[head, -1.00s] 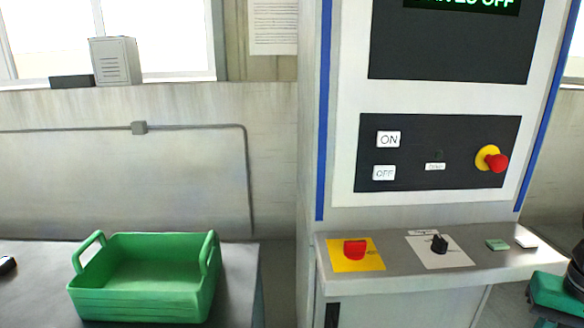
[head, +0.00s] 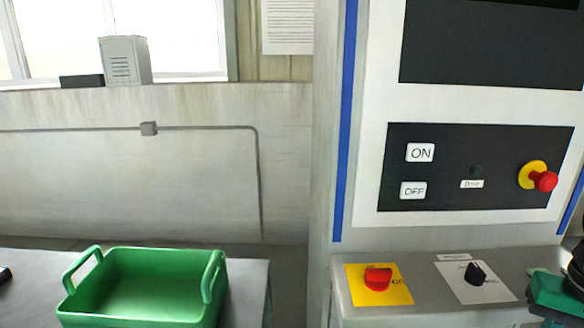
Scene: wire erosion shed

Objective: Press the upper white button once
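The upper white button (head: 420,152), marked ON, sits at the left of a dark panel (head: 450,200) on the machine's white front. A second white button (head: 413,190), marked OFF, is just below it. Nothing covers either button. A green and black piece shows at the right edge, cut off by the frame; I cannot tell whether it is part of my arm. My gripper's fingers are not seen.
A red emergency knob (head: 544,181) juts out at the panel's right. A shelf (head: 430,290) below carries a red rotary switch (head: 377,278) and a black one (head: 475,273). A green crate (head: 150,285) stands on the table at left.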

